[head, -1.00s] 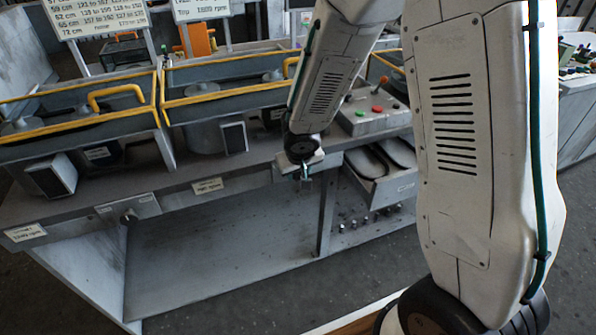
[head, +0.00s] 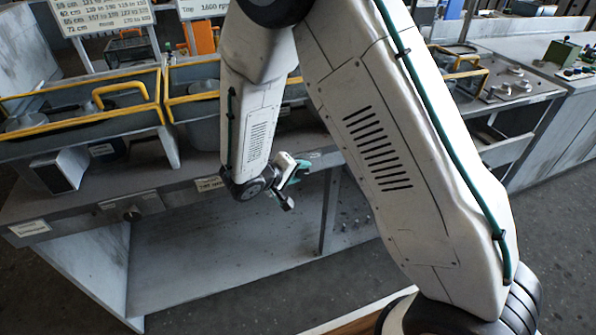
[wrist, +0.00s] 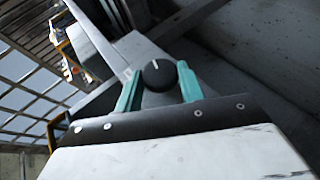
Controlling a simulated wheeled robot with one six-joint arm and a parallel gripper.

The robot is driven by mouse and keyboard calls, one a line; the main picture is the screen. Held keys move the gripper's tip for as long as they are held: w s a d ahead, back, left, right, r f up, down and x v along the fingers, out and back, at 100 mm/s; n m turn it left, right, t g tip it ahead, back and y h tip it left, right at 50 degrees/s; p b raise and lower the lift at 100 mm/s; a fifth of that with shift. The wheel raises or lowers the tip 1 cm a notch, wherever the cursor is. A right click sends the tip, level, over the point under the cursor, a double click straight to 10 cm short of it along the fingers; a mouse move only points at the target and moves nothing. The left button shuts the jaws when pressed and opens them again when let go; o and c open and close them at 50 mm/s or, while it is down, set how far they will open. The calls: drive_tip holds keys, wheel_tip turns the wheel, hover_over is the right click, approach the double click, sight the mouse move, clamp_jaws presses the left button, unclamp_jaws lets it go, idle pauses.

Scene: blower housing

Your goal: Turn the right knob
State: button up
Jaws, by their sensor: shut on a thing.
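The right knob (wrist: 160,75) is round and black with a white pointer line on its face, and it shows in the wrist view. My gripper (wrist: 159,84) has teal fingers, one on each side of the knob, and is shut on it. In the head view my gripper (head: 298,172) is at the bench's front edge, tilted sideways. The knob there is hidden behind my gripper and wrist. Another dark knob (head: 131,214) sits on a grey plate on the bench front, farther left.
Yellow-railed housings (head: 85,105) stand on the bench above the front edge. Paper labels (head: 210,183) are fixed along that edge. The space below the bench top (head: 220,250) is open. My arm covers much of the bench's right part in the head view.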

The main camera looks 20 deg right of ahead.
drive_tip(key=n+h, duration=0.1)
drive_tip(key=h, duration=0.1)
drive_tip(key=f+t+h, duration=0.1)
drive_tip(key=h, duration=0.2)
drive_tip(key=shift+a+n+t, duration=0.15)
drive_tip(key=shift+n+t, duration=0.15)
drive_tip(key=shift+n, duration=0.1)
drive_tip(key=n+t+h, duration=0.1)
drive_tip(key=h, duration=0.1)
drive_tip(key=n+t+h, duration=0.1)
drive_tip(key=h, duration=0.1)
drive_tip(key=shift+f, duration=0.3)
drive_tip(key=shift+n+h, duration=0.3)
drive_tip(key=o, duration=1)
drive_tip(key=shift+c, duration=0.2)
drive_tip(key=v, duration=0.7)
drive_tip(key=shift+s+a+f, duration=0.2)
drive_tip(key=shift+f, duration=0.05)
